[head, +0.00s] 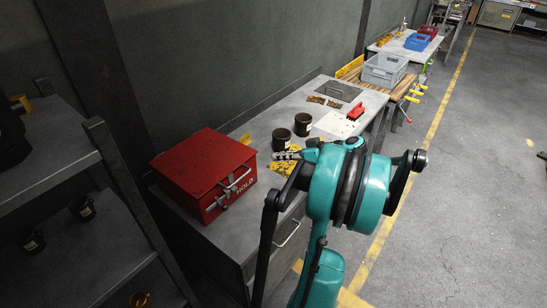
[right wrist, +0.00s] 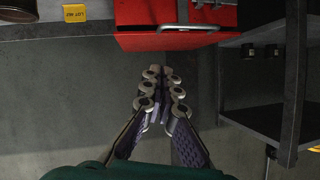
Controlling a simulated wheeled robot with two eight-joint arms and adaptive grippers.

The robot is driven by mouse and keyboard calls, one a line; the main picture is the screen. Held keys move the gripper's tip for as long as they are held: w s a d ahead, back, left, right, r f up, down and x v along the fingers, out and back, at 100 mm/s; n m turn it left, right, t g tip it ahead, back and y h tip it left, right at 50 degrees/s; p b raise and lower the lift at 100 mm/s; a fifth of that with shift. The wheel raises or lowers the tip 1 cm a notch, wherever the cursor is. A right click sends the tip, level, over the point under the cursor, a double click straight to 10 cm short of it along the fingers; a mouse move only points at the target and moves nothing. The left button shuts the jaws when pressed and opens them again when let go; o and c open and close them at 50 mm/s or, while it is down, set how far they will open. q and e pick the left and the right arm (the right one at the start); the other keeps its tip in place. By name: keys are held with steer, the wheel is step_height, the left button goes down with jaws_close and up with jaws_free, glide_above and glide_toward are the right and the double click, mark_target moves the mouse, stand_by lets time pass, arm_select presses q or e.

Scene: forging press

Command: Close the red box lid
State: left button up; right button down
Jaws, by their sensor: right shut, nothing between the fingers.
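The red box (head: 218,202) stands at the near left end of the grey workbench. Its flat red lid (head: 198,160) lies down over the box and looks closed; I cannot tell if a thin gap remains. A metal handle and latch show on the front, beside the word HOLD. In the right wrist view the red box (right wrist: 170,41) is at the top, beyond the fingertips. My right gripper (right wrist: 161,76) is shut and empty, with a gap between it and the box. In the head view the right gripper (head: 287,155) is right of the box, partly hidden by my arm. My left gripper is not in view.
Two dark cups (head: 282,139) stand on the workbench (head: 262,119) behind my right gripper. A red object (head: 356,111) lies farther back, near a grey crate (head: 385,70). A dark shelf (head: 90,240) stands left of the box. The floor at right is clear.

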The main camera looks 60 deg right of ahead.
steer(key=w+a+f+b, duration=0.1)
steer(key=w+f+b, duration=0.2)
steer(key=w+f, duration=0.4)
steer(key=shift+w+a, duration=0.4)
steer(key=shift+w, duration=0.4)
step_height(320, 180, down, 3)
steer(key=shift+s+r+b, duration=0.1)
steer(key=shift+s+b, duration=0.05)
steer(key=shift+b, duration=0.8)
